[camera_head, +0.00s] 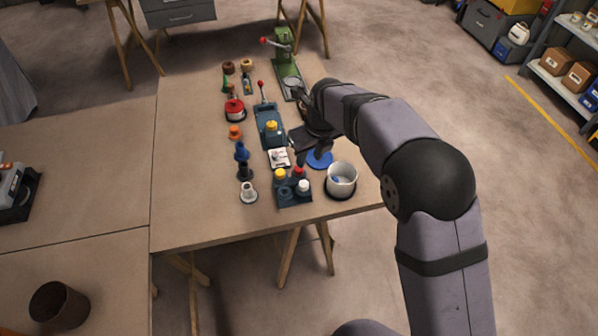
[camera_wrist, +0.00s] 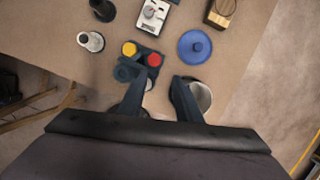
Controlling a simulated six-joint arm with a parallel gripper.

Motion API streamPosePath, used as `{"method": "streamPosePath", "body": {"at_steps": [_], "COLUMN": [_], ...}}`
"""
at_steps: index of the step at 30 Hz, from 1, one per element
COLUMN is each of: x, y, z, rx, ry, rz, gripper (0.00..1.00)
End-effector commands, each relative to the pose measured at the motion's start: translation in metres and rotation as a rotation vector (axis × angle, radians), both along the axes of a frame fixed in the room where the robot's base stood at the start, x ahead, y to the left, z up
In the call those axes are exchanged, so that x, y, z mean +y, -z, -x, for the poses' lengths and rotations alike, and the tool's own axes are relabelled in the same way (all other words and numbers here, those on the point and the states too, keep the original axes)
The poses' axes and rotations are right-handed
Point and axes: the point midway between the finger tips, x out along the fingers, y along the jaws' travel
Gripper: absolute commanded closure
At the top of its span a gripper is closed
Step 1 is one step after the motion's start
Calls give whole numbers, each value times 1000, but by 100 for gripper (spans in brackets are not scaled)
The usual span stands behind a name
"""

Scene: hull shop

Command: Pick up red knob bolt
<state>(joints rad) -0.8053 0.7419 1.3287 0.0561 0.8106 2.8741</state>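A red knob bolt (camera_head: 297,171) sits in a dark blue holder (camera_head: 290,200) near the table's front edge, beside a yellow knob (camera_head: 280,174) and a white knob (camera_head: 303,186). In the wrist view the red knob (camera_wrist: 154,60) lies just beyond my fingertips, between them from side to side. The yellow knob (camera_wrist: 129,48) is at its left. The bolt's shank is hidden. My gripper (camera_wrist: 158,82) is open and empty, with its left finger over part of the holder. In the head view my gripper (camera_head: 303,152) hangs above the table behind the holder.
A white bucket (camera_head: 341,180) stands right of the holder; my right finger partly covers it in the wrist view. A blue disc (camera_head: 320,158) lies behind it. A white-topped piece (camera_head: 248,192) stands left. Several fixtures and knobs line the table further back.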

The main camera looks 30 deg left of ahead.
Motion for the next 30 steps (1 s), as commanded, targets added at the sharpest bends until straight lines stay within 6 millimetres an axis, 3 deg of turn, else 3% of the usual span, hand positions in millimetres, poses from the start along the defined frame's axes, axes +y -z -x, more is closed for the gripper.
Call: {"method": "streamPosePath", "body": {"at_steps": [5,23,30], "x": [13,19,27], "y": [3,25,43], "z": [4,1,-2], "rx": [13,14,16], "ry": [53,56,55], "rz": [-17,-16,-14], "gripper": [69,69,69]}}
